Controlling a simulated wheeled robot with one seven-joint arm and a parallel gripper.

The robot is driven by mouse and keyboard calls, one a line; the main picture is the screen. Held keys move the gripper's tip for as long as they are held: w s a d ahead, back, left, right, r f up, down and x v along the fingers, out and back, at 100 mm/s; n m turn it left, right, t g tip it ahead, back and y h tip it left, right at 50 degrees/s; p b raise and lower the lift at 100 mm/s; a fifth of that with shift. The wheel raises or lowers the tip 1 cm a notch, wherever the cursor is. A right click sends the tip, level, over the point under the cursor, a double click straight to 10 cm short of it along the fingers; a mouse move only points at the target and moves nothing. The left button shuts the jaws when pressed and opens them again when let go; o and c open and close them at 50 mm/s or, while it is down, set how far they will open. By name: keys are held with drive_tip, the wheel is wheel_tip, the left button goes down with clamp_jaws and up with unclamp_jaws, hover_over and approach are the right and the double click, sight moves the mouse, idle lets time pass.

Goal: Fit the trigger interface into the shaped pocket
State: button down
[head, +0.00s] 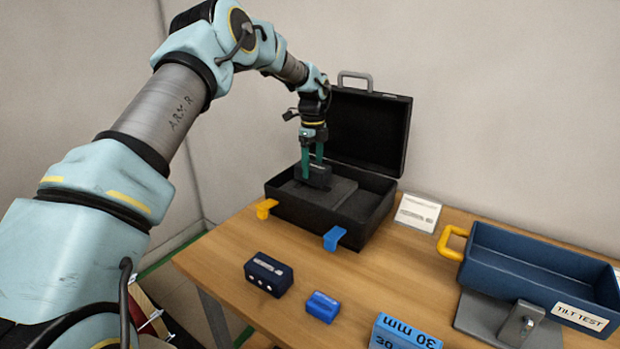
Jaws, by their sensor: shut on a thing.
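My gripper (312,168), with green fingers, points down inside the open black case (303,216). It is shut on a small dark block (319,178), which seems to be the trigger interface. The block is at or just above the dark grey foam (338,193) in the case. I cannot tell whether it touches the foam. The shaped pocket cannot be made out; the block and fingers may cover it.
The case lid (368,128) stands open behind my gripper. Orange (266,208) and blue (334,237) latches stick out in front. A navy box (268,274), a blue block (322,306), a "30 mm" block (402,334), a white card (418,213) and a blue tray (540,262) are on the wooden table (215,257).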

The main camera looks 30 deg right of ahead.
sight(313, 179)
drive_tip(key=shift+f+p, duration=0.7)
drive_tip(key=shift+f, duration=1.7)
drive_tip(key=shift+f, duration=0.2)
unclamp_jaws()
drive_tip(key=shift+r, duration=0.1)
